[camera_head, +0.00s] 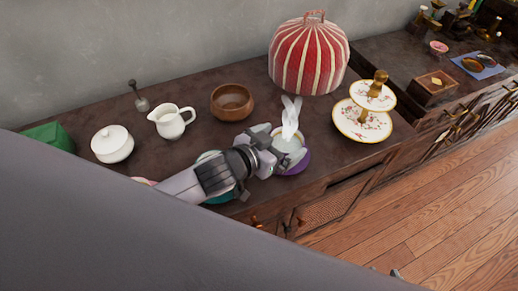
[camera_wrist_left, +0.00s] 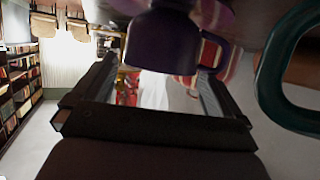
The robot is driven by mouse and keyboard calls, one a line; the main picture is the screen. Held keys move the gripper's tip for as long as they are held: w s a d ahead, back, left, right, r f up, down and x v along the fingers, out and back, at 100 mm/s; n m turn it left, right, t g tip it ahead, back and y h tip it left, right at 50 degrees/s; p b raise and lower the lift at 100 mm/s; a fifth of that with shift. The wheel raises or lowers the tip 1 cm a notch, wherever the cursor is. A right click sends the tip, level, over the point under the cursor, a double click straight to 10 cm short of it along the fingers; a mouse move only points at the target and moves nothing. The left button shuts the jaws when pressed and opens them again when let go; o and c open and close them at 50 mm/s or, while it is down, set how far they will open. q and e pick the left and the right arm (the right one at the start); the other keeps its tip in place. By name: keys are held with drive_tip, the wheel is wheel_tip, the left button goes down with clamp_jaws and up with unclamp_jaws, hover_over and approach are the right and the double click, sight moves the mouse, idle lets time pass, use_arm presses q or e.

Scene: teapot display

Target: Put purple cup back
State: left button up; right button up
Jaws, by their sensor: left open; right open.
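The purple cup (camera_head: 304,164) stands near the front edge of the dark cabinet top, partly covered by my left gripper. A pale interior shows inside its rim. My left gripper (camera_head: 287,150) is open and reaches over the cup from the left. In the left wrist view the purple cup (camera_wrist_left: 163,42) shows large and close, in front of and between the open fingers (camera_wrist_left: 150,95). Whether the fingers touch it cannot be told.
A teal cup (camera_head: 222,196) is partly hidden under my left arm; its handle shows in the wrist view (camera_wrist_left: 272,85). A wispy white shape (camera_head: 291,115) rises behind the gripper. A wooden bowl (camera_head: 232,102), white jug (camera_head: 171,122), striped cover (camera_head: 308,58) and tiered stand (camera_head: 362,124) surround the area.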

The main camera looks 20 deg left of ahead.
use_arm(q)
drive_tip(key=v, duration=0.9)
idle(0.4)
